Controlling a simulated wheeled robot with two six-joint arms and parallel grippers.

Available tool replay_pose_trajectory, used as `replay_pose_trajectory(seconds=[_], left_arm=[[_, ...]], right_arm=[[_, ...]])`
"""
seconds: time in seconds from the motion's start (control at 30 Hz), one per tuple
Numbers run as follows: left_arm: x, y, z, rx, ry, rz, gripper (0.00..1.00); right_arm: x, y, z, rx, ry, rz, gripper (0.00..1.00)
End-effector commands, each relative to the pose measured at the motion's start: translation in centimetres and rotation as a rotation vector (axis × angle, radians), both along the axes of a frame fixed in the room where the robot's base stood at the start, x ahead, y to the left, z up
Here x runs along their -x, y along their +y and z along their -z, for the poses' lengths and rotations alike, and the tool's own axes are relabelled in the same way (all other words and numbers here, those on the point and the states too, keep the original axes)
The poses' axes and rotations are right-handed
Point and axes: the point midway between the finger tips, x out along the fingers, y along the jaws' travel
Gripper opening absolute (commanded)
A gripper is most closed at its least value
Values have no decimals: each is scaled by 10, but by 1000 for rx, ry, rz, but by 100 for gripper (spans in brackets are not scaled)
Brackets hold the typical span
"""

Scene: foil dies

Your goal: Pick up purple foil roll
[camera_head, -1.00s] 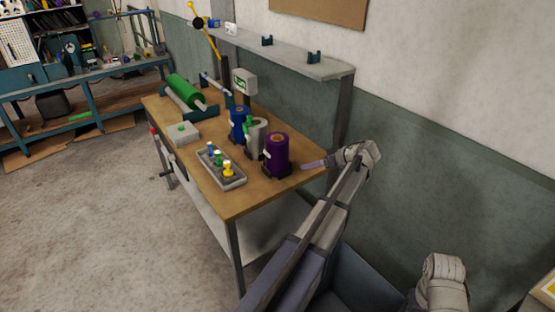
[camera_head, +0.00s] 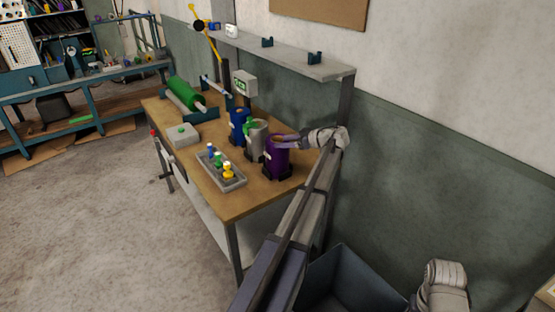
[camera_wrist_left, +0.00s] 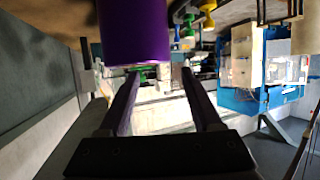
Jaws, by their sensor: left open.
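The purple foil roll (camera_head: 276,158) stands upright in a dark holder at the near right end of the wooden table (camera_head: 252,204). My left gripper (camera_head: 282,142) reaches in from the right at the height of the roll's top. Its fingers overlap the roll's upper edge in the head view. In the left wrist view, the left gripper (camera_wrist_left: 162,75) is open and empty. There the purple roll (camera_wrist_left: 135,32) fills the upper part, mostly ahead of the left-hand finger, not centred between the fingers. I cannot tell whether they touch.
A grey roll (camera_head: 257,138) and a blue roll (camera_head: 238,124) stand beside the purple one. A grey tray (camera_head: 233,184) with small coloured knobbed pieces lies in front. A shelf (camera_head: 300,62) hangs behind. A green roller (camera_head: 185,92) lies at the far end.

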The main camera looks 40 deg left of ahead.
Motion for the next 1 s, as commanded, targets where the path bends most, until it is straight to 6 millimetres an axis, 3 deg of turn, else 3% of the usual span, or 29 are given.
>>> replay_pose_trajectory(seconds=[0.3,0.53,1.0], left_arm=[[6,39,19,0,-1,-1,66],[6,40,18,0,0,0,66],[6,40,18,2,0,-1,13]], right_arm=[[0,0,19,0,0,0,50],[0,0,18,0,0,0,50],[0,0,18,0,0,0,50]])
